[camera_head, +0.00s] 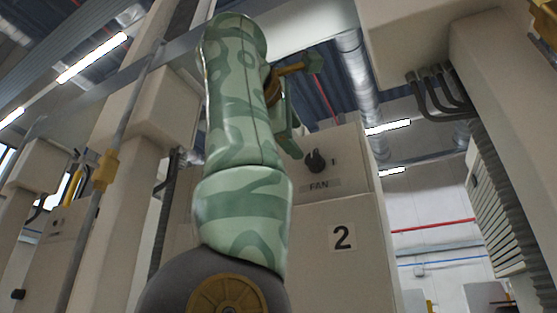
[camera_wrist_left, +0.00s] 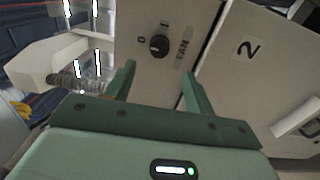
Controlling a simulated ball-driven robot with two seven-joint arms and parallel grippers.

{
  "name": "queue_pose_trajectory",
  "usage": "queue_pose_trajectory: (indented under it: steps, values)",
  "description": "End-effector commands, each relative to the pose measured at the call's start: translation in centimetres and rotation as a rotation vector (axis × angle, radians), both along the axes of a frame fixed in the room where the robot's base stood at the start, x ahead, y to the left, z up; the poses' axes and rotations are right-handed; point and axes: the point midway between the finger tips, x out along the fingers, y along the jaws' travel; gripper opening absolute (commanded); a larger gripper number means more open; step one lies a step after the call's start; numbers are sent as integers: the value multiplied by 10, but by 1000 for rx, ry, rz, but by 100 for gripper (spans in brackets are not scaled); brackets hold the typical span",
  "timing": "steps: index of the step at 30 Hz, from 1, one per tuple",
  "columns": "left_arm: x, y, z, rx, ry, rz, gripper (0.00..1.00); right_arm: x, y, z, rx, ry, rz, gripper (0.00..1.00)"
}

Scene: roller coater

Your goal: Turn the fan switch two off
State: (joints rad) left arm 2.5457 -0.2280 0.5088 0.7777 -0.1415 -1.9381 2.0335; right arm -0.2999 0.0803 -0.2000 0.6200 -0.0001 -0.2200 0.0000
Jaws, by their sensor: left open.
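The fan switch (camera_head: 316,161) is a round black knob on a beige cabinet face, above a "FAN" label (camera_head: 320,185) and a large "2" plate (camera_head: 342,238). An "I" mark is to its right. In the left wrist view the knob (camera_wrist_left: 159,45) shows whole, with "O" and "I" marks beside it; I cannot tell which one it points to. My left gripper (camera_wrist_left: 157,75) is open and empty, its fingers pointing toward the panel, apart from the knob. In the head view my green arm hides most of this gripper (camera_head: 292,140), just left of the switch. My right gripper is not in view.
The beige cabinet (camera_head: 340,280) stands behind my arm. Similar cabinets and columns stand on the left and a larger machine body (camera_head: 510,90) with black cables on the right. A metal duct (camera_head: 358,75) hangs overhead. The space right of the switch cabinet looks open.

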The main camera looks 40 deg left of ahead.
Motion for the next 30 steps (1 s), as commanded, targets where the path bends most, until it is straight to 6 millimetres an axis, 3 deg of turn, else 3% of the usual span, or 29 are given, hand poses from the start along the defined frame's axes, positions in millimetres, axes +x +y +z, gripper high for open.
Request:
queue_pose_trajectory:
  steps: [3,9,30]
  values:
    - [-28,-7,-1,-1,-2,-1,54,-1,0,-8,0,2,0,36]
    - [-57,-14,0,0,0,1,54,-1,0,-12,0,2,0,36]
    - [-64,-15,0,0,1,1,54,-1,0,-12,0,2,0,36]
